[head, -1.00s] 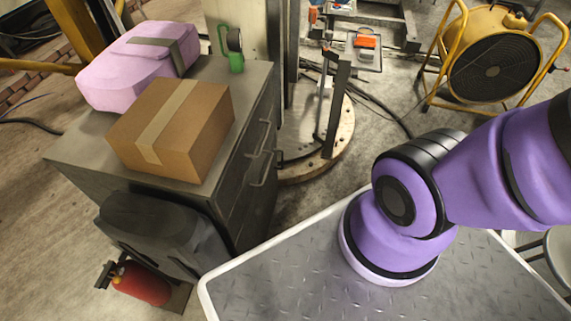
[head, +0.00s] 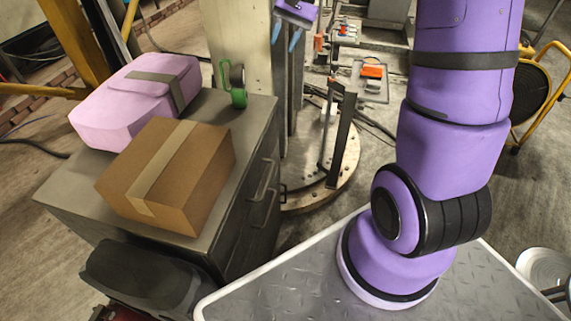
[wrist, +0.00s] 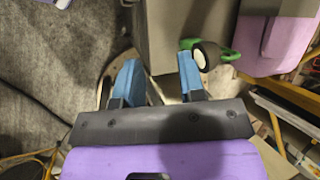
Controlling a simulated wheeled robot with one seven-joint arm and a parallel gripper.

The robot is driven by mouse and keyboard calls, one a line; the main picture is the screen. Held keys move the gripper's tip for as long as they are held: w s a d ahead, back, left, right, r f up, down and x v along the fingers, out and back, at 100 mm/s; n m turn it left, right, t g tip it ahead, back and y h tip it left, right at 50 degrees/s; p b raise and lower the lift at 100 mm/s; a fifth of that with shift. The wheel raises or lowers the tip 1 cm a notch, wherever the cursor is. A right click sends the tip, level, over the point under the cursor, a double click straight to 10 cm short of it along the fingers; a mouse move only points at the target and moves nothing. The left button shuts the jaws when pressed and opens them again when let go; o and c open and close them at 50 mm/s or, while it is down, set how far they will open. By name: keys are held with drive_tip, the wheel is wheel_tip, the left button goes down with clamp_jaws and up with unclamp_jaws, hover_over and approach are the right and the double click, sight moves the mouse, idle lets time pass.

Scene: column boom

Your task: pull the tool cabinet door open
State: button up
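The tool cabinet (head: 75,197) is a dark grey unit at the left of the head view. Its front faces right and carries bar handles, an upper one (head: 264,179) and a lower one (head: 270,207). The front looks closed, though its lower part is hidden behind my base's edge. My gripper (head: 286,34) is high at the top of the head view, beyond the cabinet and in front of the pale column, well apart from the handles. In the wrist view its two blue fingers (wrist: 157,78) are spread with nothing between them.
A cardboard box (head: 180,178), a pink bag (head: 120,110) and a green tape dispenser (head: 238,97) rest on the cabinet top. The pale column (head: 243,35) stands behind on a round base plate (head: 345,160). A dark bin (head: 145,275) stands in front. A yellow fan (head: 535,95) is at right.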

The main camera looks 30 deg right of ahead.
drive_tip(key=w+d+f+m+y, duration=0.2)
drive_tip(key=w+d+f, duration=0.15)
drive_tip(key=f, duration=0.45)
drive_tip(key=w+d+f+m+y, duration=0.2)
drive_tip(key=w+d+f, duration=0.15)
drive_tip(key=f, duration=0.45)
drive_tip(key=m+t+y, duration=0.5)
drive_tip(key=m+t, duration=0.6)
drive_tip(key=m, duration=0.3)
approach(286, 189)
drive_tip(key=x, duration=0.6)
drive_tip(key=f+x, duration=0.1)
drive_tip(key=x, duration=0.3)
drive_tip(key=shift+w+d+f, duration=0.1)
drive_tip(key=shift+w, duration=0.2)
clamp_jaws()
